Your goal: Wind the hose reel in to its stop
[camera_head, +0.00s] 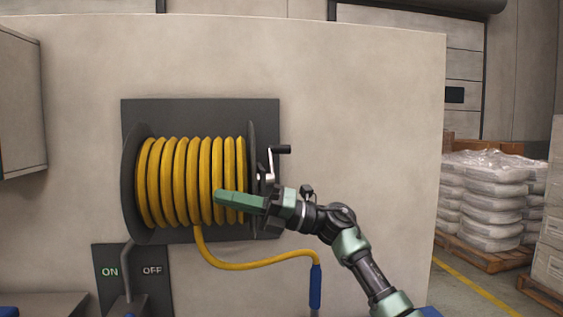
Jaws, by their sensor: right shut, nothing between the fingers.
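The hose reel (131,190) is mounted on a dark plate (200,106) on the wall, with yellow hose (178,175) wound around it in several turns. A length of hose hangs from its underside and runs right to a blue nozzle (315,288). The crank handle (281,149) stands at the reel's right side, with its dark grip pointing right near the top. My right gripper (220,197) is shut and empty, in front of the hose turns and below the crank grip, apart from that grip. It hides part of the lower right of the reel. My left gripper is not in view.
A panel marked ON and OFF (151,271) with a grey lever (128,272) is below the reel. A cabinet (20,105) juts out at the left. Pallets of wrapped sacks (485,195) stand beyond the wall's right edge. The wall right of the crank is bare.

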